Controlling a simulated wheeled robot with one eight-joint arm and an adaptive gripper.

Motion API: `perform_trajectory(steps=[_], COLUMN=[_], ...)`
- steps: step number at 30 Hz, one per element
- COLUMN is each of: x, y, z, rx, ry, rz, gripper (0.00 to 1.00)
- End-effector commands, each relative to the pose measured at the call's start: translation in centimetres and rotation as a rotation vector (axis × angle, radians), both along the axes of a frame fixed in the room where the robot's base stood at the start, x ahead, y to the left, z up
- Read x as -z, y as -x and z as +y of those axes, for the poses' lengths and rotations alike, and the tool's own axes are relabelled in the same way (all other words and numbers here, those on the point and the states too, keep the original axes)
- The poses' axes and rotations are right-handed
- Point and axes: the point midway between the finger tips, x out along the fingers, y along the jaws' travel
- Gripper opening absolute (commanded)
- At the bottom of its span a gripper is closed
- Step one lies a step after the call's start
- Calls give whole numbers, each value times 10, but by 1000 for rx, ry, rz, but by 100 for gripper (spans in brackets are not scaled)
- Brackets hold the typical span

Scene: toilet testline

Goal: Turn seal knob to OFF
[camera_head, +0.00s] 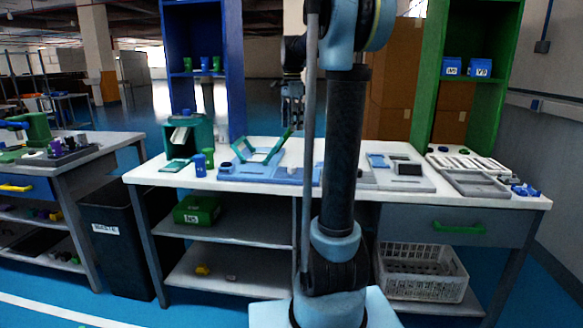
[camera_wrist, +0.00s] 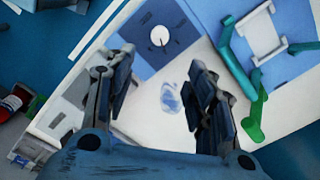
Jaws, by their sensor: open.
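A round white knob (camera_wrist: 160,35) with a dark pointer line is on a blue panel (camera_wrist: 185,50) at the top middle of the wrist view. Small marks surround it, too small to read, so I cannot tell which setting it points to. My gripper (camera_wrist: 162,62) is open and empty, its two fingers apart to the left and right below the knob in the picture. I see no contact with the knob. In the head view my gripper (camera_head: 292,90) hangs above the far side of the bench, partly behind my arm. The knob cannot be made out there.
A green hinged frame (camera_head: 262,149) stands on the blue fixture (camera_head: 255,174); its green parts (camera_wrist: 240,75) lie right of the knob. Blue and green cups (camera_head: 199,164) stand to the left. The white bench (camera_head: 150,174) has free room along its front edge.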

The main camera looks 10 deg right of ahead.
Motion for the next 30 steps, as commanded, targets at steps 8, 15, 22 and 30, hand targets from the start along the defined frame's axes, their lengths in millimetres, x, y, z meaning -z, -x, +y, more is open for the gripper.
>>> perform_trajectory(steps=[8, 15, 22, 30], x=[30, 72, 111, 152], y=[-1, -1, -1, -1], z=[0, 0, 0, 0], rx=[3, 3, 2, 2], ry=[0, 0, 0, 0], rz=[1, 0, 0, 0], gripper=[50, 50, 50, 50])
